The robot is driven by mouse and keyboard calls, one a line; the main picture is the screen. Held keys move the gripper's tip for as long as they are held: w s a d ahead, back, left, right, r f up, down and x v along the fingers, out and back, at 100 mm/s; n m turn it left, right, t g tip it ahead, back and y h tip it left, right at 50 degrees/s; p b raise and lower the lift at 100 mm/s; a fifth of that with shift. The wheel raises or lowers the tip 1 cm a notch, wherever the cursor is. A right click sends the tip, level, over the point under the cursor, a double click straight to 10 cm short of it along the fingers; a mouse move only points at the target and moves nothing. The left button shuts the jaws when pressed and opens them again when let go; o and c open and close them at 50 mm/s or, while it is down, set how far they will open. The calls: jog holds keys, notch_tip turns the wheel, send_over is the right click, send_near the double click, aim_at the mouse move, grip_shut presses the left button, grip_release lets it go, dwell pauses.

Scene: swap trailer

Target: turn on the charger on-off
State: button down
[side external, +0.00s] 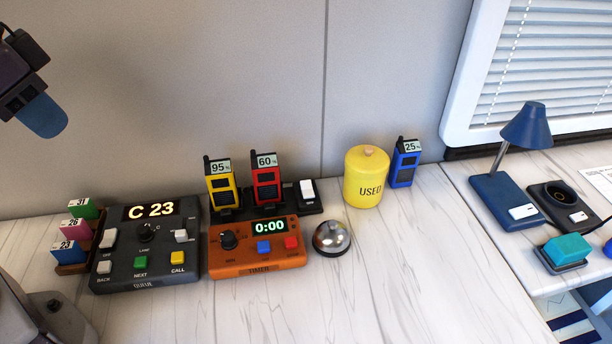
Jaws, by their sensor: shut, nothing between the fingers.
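The charger (322,207) is a low black base against the back of the table, behind the orange timer. A yellow radio marked 95% (221,190) and a red radio marked 60% (266,185) stand upright in it. Its white on-off switch (307,191) is at the right end, uncovered; I cannot tell which way it is set. My gripper (42,117), with a blue fingertip, is at the upper left edge, partly out of frame. It is shut and empty, well above the table and far left of the charger.
A bell (332,237), a yellow USED canister (367,180) and a blue radio (405,165) are to the right. A lamp (500,195) stands farther right.

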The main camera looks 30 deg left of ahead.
jog(key=w+d+f+g+y, duration=0.1)
jog(key=w+d+f, duration=0.2)
jog(key=w, duration=0.3)
jog(key=w+d+f+g, duration=0.1)
jog(key=w+d+f, duration=0.15)
jog(key=w, duration=0.35)
jog(key=n+t+y, duration=0.2)
jog(key=n+y, duration=0.1)
jog(key=n, duration=0.7)
send_near(305, 181)
jog(key=v, duration=0.7)
jog(key=shift+w+a, duration=0.1)
jog(key=shift+w, duration=0.15)
jog(key=x, duration=1.4)
jog(key=shift+s, duration=0.2)
